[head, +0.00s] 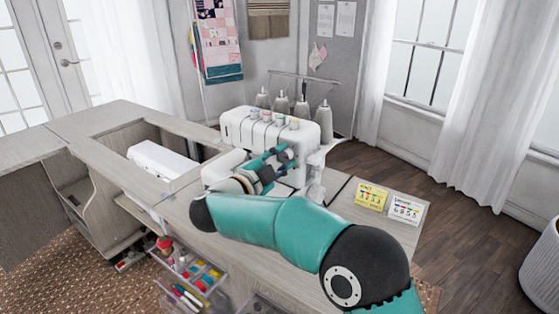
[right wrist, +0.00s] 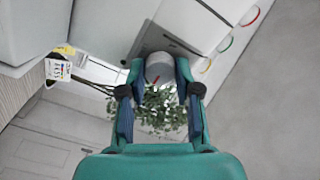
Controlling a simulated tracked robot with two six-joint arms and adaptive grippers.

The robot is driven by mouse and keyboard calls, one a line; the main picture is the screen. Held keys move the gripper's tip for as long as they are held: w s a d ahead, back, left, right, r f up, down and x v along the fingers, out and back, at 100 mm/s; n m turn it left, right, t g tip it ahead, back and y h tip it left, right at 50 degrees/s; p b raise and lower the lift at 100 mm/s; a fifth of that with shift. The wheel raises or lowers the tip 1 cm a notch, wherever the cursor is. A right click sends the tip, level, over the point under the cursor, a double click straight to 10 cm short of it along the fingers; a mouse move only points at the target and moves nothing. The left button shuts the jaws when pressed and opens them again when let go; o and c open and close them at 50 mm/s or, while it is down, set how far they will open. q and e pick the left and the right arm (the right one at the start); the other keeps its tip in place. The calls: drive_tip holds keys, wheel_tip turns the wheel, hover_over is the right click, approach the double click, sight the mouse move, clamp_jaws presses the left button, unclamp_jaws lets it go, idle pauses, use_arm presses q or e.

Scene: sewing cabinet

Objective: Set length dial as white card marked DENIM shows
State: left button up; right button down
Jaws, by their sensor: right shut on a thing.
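The white sewing machine (head: 235,125) stands on the wooden cabinet top. My right gripper (head: 282,157) is at its near side in the head view. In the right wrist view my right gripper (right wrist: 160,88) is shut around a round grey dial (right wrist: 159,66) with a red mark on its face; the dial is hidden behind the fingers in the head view. A white card (head: 405,209) with coloured marks and figures lies on the cabinet's right end; its small writing is hard to read. My left gripper is out of view.
A yellow card (head: 371,196) lies beside the white one. Thread cones (head: 302,109) stand behind the machine. Several dials with coloured edges (right wrist: 225,45) line the machine in the right wrist view. An open drawer of sewing supplies (head: 200,277) is at the front.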

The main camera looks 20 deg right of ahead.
drive_tip(key=c, duration=0.8)
unclamp_jaws()
drive_tip(key=shift+s, duration=0.1)
drive_tip(key=v, duration=1.2)
drive_tip(key=shift+f, duration=0.15)
